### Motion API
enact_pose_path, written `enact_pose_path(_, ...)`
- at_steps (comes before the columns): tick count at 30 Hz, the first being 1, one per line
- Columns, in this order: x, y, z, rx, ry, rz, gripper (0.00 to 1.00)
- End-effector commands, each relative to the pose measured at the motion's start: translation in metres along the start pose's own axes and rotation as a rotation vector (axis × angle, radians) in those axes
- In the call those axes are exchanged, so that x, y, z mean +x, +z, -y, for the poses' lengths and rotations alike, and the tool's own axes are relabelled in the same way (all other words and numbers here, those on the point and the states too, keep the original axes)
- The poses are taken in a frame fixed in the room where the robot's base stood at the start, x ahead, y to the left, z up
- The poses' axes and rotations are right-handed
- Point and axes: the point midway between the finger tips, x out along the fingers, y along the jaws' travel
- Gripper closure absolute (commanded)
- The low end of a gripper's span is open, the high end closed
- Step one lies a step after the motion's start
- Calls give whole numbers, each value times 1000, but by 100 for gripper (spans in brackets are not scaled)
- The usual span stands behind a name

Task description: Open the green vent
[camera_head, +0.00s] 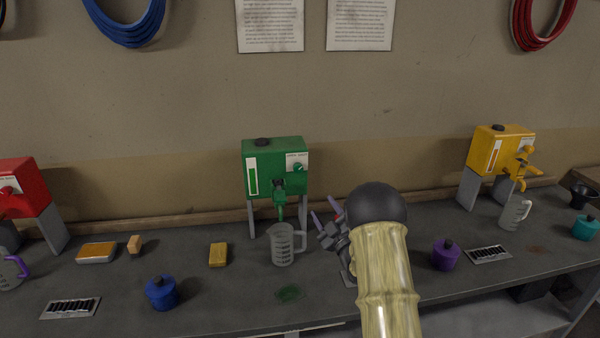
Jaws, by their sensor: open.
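The green drum (273,165) stands on legs at the back of the bench, left of my arm. Its vent (299,167) looks like a small round green knob beside a white label on the upper right of its front face; whether it is open or closed is too small to tell. A green tap (280,192) sits lower on the front. My gripper (326,215) is open and empty, to the right of the tap and below the vent, apart from the vent. My arm hides part of the gripper and the bench.
A clear jug (282,246) stands below the green tap, close to my gripper. A yellow sponge (218,254) lies to its left. A purple canister (445,255) stands right of my arm, a blue one (161,293) at front left. Red (22,190) and yellow (500,153) drums flank the green one.

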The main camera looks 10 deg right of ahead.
Motion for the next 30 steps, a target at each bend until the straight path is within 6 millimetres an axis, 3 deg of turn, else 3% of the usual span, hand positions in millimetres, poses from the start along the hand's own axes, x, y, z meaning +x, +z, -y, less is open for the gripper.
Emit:
enact_pose_path(14, 6, -2, -1, -3, 5, -12, 49)
enact_pose_path(30, 81, -4, -2, -3, 4, -12, 49)
